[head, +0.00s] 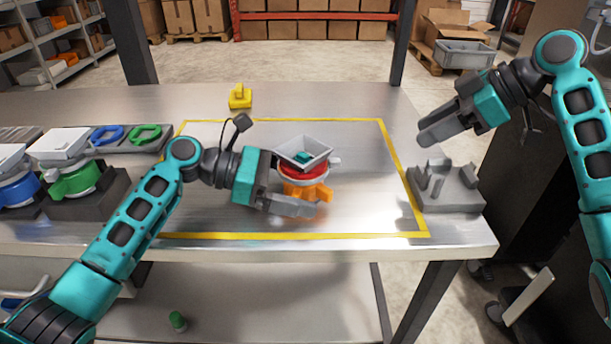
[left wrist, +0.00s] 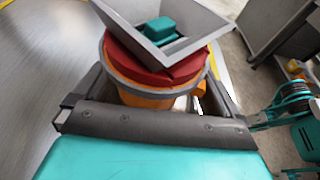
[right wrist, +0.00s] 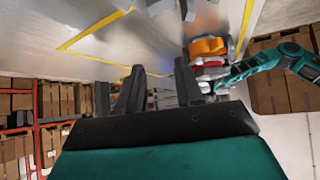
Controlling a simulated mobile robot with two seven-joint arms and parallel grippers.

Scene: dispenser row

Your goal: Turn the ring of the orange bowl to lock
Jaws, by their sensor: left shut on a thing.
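The orange bowl (head: 308,190) stands upright on the metal table inside the yellow outline; lugs stick out near its base. Above it sit a red part (head: 303,172) with a grey ring and a light knob (head: 334,162), then a grey square hopper (head: 316,146) holding a teal block (head: 302,157). My left gripper (head: 298,187) is shut on the orange bowl (left wrist: 140,97), one finger on each side, below the ring (left wrist: 125,85). Finger contact is partly hidden. My right gripper (head: 430,131) is open and empty, raised right of the bowl, fingers apart in the right wrist view (right wrist: 158,92).
A grey fixture (head: 447,196) stands at the table's right edge. A yellow piece (head: 240,97) lies at the back. Blue (head: 20,188) and green (head: 76,181) dispensers stand on dark blocks at left, with loose blue and green rings behind. The table inside the outline is otherwise clear.

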